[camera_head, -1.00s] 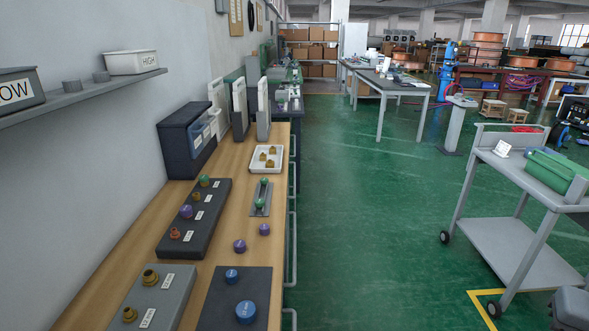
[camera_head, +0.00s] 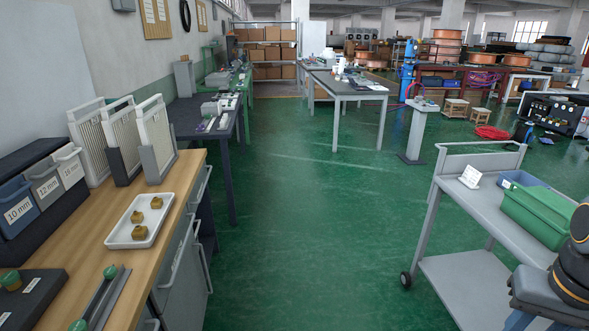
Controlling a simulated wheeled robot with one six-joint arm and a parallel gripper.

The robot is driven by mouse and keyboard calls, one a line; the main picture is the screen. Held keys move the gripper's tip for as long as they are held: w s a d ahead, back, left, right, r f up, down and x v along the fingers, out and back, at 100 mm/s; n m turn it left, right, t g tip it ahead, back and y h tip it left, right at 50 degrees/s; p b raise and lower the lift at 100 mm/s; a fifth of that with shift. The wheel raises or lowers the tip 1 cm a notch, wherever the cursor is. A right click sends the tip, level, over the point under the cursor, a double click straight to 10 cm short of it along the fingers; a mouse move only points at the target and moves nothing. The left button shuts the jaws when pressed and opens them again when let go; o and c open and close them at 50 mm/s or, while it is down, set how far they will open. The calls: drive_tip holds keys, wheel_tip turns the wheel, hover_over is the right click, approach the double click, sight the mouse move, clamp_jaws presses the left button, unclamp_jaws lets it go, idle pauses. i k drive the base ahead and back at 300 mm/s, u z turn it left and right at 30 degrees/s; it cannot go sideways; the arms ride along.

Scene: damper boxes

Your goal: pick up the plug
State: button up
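The frames do not show which piece is the plug. Several brass plug-like pieces (camera_head: 137,216) sit in a white tray (camera_head: 155,226) on the wooden bench. A green-topped piece (camera_head: 110,272) stands at the far end of a grey metal rail (camera_head: 108,295). Another green piece (camera_head: 78,325) is at the near end, cut by the bottom edge. A green-topped piece (camera_head: 12,280) sits on a dark block (camera_head: 35,300) at the lower left. My gripper is not in view; only a dark part of my arm shows at the right edge.
Labelled size bins (camera_head: 45,185) and white slatted panels (camera_head: 120,137) line the back of the bench (camera_head: 95,215). A grey cart (camera_head: 485,205) with a green bin (camera_head: 540,215) stands at right. Green floor (camera_head: 300,230) between is clear. A grey table (camera_head: 345,85) stands farther off.

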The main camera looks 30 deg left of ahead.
sight(110, 272)
drive_tip(key=i, duration=0.2)
drive_tip(key=u, duration=2)
drive_tip(key=i, duration=1.65)
drive_tip(key=u, duration=0.05)
